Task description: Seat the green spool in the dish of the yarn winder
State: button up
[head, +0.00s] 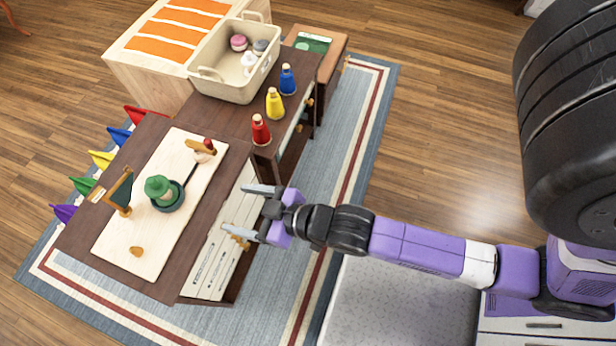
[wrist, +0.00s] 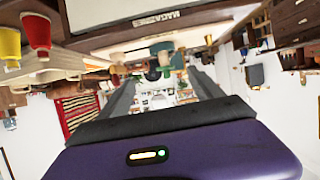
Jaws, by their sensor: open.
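The yarn winder stands on a pale wooden board (head: 122,246) on the dark brown table. Its dark green dish (head: 176,204) is near the middle of the board. The green spool (head: 157,186) is at the dish, its lower end hidden by the rim. It looks slightly off toward the dish's upper left; I cannot tell whether it is fully down. My gripper (head: 236,208) is open and empty, to the right of the winder and clear of it, by the table's right edge. In the wrist view, the dish and spool show small between the open fingers.
Red (head: 261,131), yellow (head: 275,104) and blue (head: 287,79) spools stand along the table's right edge. A cream basket (head: 222,92) holding small items is at the back. A dark green panel (head: 119,190) on a wooden post stands left of the dish. Coloured pennants line the left edge.

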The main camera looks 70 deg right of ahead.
jog(key=s+r, duration=0.6)
jog(key=s, duration=0.3)
jog(key=s+r+t, duration=0.1)
jog(key=s+r, duration=0.5)
jog(key=s, duration=0.2)
jog(key=shift+s+a+r, duration=0.2)
jog(key=shift+s+r, duration=0.05)
jog(key=shift+s, duration=0.15)
